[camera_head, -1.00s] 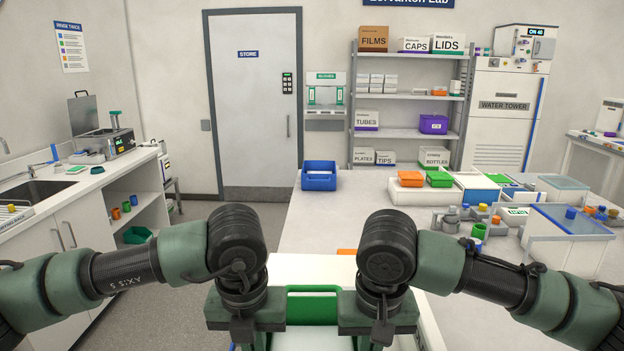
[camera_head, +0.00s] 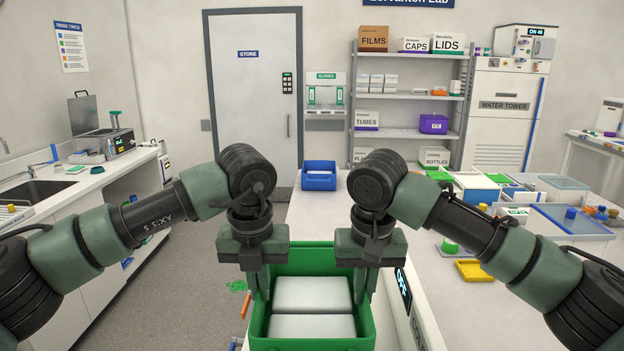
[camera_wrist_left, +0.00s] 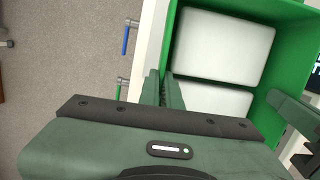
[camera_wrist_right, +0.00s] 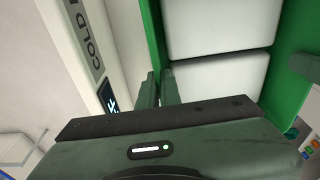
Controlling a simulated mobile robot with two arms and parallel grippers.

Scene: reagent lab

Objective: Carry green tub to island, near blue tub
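The green tub (camera_head: 314,344) is at the bottom middle of the head view, close to me, with two white blocks (camera_head: 311,294) in it. My left gripper (camera_head: 262,286) is shut on its left wall; the left wrist view shows the fingers (camera_wrist_left: 161,82) around the tub's wall (camera_wrist_left: 172,35). My right gripper (camera_head: 361,287) is shut on its right wall, and the right wrist view shows its fingers (camera_wrist_right: 159,82) there. The tub looks level and raised, but its underside is hidden. The blue tub (camera_head: 319,177) stands on the far left corner of the island (camera_head: 317,215).
Small tubs, trays and jars crowd the island's right side, including a yellow tray (camera_head: 474,270). Bare island top surrounds the blue tub. A white unit with a display (camera_head: 403,288) is close to the tub's right. A sink counter (camera_head: 75,205) stands left, with floor between.

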